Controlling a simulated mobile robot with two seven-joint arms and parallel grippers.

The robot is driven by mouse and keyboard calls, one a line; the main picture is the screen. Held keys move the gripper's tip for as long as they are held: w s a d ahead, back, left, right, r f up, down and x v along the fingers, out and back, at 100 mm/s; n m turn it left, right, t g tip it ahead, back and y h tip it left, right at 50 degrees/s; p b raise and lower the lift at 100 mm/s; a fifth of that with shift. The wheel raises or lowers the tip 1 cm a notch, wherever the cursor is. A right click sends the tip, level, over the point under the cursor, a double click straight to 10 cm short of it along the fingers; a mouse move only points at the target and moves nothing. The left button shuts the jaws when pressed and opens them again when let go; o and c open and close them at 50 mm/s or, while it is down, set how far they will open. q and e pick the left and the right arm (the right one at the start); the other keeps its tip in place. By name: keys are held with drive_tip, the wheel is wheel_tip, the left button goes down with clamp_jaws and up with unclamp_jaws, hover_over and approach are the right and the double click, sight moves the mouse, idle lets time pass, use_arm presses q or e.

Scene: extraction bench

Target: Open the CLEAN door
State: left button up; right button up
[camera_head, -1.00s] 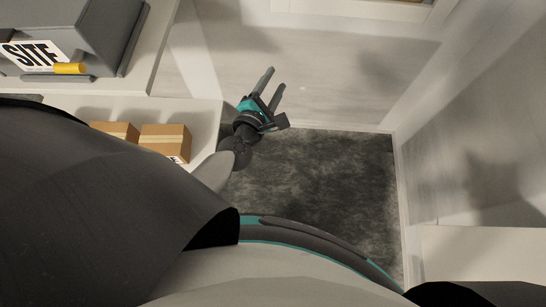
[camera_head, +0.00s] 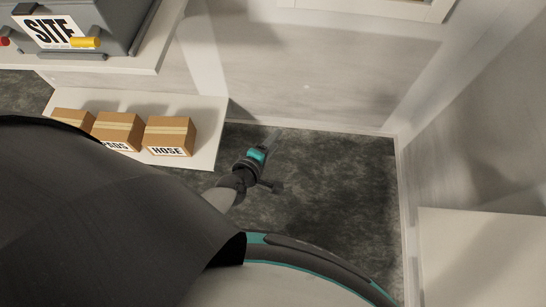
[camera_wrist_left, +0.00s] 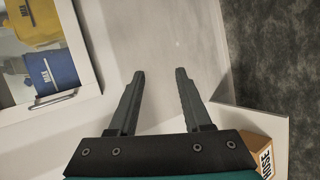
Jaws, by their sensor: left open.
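No door marked CLEAN can be read in these views. In the left wrist view, a white-framed cabinet front (camera_wrist_left: 84,62) with a grey bar handle (camera_wrist_left: 50,104) stands at the left, with yellow and blue containers behind it. It looks closed. In the head view, a white frame (camera_head: 425,10) is cut off at the top edge. My left gripper (camera_head: 272,139) is over the dark floor, right of the shelf boxes. It is open and empty in the left wrist view (camera_wrist_left: 159,72), with the handle to its left and apart from it. My right gripper is not in view.
A low white shelf (camera_head: 207,140) holds cardboard boxes, one marked HOSE (camera_head: 170,134). A grey case marked SITE (camera_head: 75,25) sits on the counter above. A white surface (camera_head: 480,255) stands at the lower right. The dark floor (camera_head: 330,185) between is clear.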

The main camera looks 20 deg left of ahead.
use_arm(q)
drive_tip(key=shift+s+d+f+m+g, duration=0.15)
drive_tip(key=shift+s+f+m, duration=0.1)
drive_tip(key=shift+s+f, duration=0.25)
drive_tip(key=shift+s+d+f+m+g, duration=0.15)
drive_tip(key=shift+s+f+m, duration=0.1)
drive_tip(key=shift+s+f, duration=0.2)
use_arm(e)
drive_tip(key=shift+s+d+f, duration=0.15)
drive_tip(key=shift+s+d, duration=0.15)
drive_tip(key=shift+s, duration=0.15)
use_arm(q)
drive_tip(key=shift+s, duration=0.1)
